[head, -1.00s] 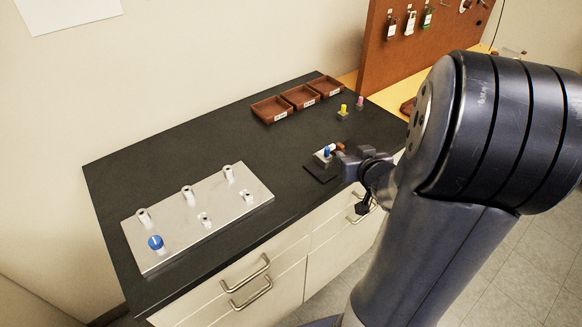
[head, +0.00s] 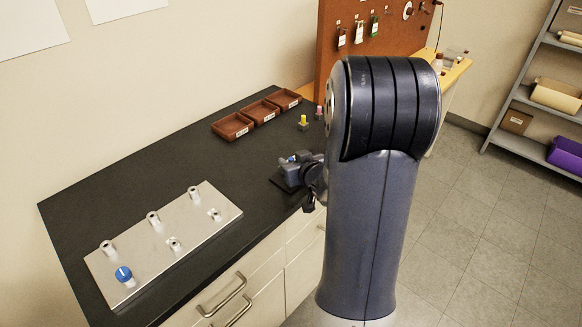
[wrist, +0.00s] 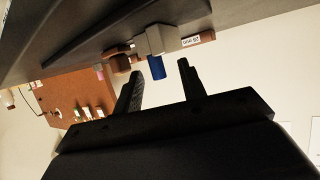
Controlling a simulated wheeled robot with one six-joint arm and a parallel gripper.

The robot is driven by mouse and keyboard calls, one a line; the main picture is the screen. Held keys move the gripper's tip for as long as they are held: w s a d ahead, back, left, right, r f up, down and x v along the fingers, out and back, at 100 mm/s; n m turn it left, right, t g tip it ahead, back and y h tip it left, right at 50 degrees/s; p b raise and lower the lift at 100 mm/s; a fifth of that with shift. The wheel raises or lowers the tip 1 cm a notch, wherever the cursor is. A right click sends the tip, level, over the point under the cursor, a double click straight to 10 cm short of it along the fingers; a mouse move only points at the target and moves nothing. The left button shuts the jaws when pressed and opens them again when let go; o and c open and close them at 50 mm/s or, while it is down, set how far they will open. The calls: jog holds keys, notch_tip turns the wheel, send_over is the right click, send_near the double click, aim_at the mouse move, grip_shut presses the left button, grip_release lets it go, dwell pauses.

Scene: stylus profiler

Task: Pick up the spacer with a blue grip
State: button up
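The spacer with the blue grip shows in the wrist view as a light grey block (wrist: 161,40) with a blue grip (wrist: 157,68). In the head view only a bit of its blue (head: 292,158) shows past my gripper, at the dark pad (head: 284,184) near the counter's front edge. My gripper (wrist: 160,70) is open in the wrist view, with one finger on each side of the blue grip. Gaps show between the fingers and the grip. My gripper (head: 291,168) hides most of the spacer in the head view.
A metal plate (head: 150,262) with several posts and a blue-topped piece (head: 124,274) lies at left. Brown trays (head: 232,127) stand at the back. A yellow-topped piece (head: 303,121) and a pink-topped piece (head: 319,112) stand behind my gripper. The middle counter is clear.

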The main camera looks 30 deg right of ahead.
jog(key=shift+x, duration=0.85)
jog(key=shift+s, duration=0.1)
grip_shut()
